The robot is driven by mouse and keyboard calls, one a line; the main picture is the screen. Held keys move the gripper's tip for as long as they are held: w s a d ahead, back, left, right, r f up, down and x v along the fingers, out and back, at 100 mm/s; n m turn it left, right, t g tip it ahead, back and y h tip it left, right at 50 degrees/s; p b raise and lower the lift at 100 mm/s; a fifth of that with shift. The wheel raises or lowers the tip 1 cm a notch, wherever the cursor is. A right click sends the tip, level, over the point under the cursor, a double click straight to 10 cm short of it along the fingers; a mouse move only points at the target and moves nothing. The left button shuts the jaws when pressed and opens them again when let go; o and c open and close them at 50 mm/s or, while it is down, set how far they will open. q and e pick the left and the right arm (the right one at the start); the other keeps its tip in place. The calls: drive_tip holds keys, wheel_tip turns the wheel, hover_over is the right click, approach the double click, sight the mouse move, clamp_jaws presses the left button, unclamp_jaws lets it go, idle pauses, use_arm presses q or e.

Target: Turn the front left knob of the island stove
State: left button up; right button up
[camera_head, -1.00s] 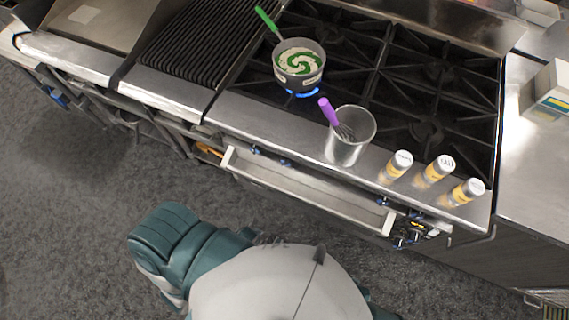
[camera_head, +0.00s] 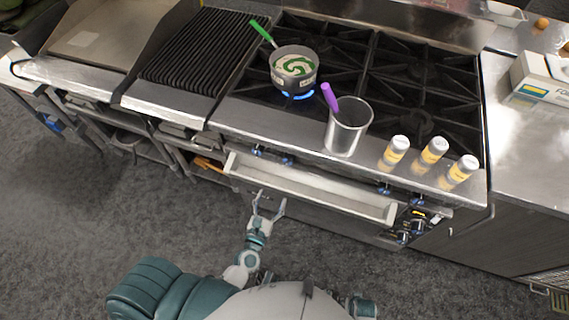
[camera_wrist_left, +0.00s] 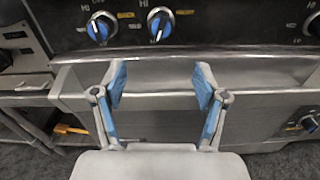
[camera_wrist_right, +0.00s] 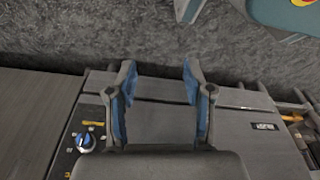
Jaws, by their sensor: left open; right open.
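The island stove (camera_head: 400,172) has a pair of blue-marked knobs at its front left: a left knob (camera_head: 258,151) and a right knob (camera_head: 288,159). In the left wrist view the left knob (camera_wrist_left: 101,28) and right knob (camera_wrist_left: 160,22) sit on the dark panel, above and beyond my fingers. My left gripper (camera_head: 270,197) is open and empty, in front of the stove below the long metal tray. It also shows in the left wrist view (camera_wrist_left: 159,78). My right gripper (camera_wrist_right: 159,78) is open and empty in the right wrist view, over the floor and front panels.
The metal tray (camera_head: 310,188) juts out below the knobs. A pot (camera_head: 294,82) sits over a blue flame. A metal cup (camera_head: 346,133) with a purple-handled whisk and three shakers (camera_head: 430,157) stand along the front edge. Grey floor is clear in front.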

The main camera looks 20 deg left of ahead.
sight(287, 164)
use_arm(q)
drive_tip(key=w, duration=1)
drive_tip(key=w+p, duration=0.1)
drive_tip(key=w, duration=0.5)
drive_tip(key=shift+d+f, duration=0.1)
drive_tip(key=shift+d, duration=0.3)
drive_tip(key=shift+w, duration=0.5)
use_arm(e)
drive_tip(key=f, duration=0.1)
drive_tip(key=s+f, duration=0.1)
drive_tip(key=shift+s+d+f, duration=0.2)
drive_tip(key=shift+f, duration=0.15)
use_arm(q)
drive_tip(key=c, duration=1.2)
drive_tip(key=shift+o, duration=0.2)
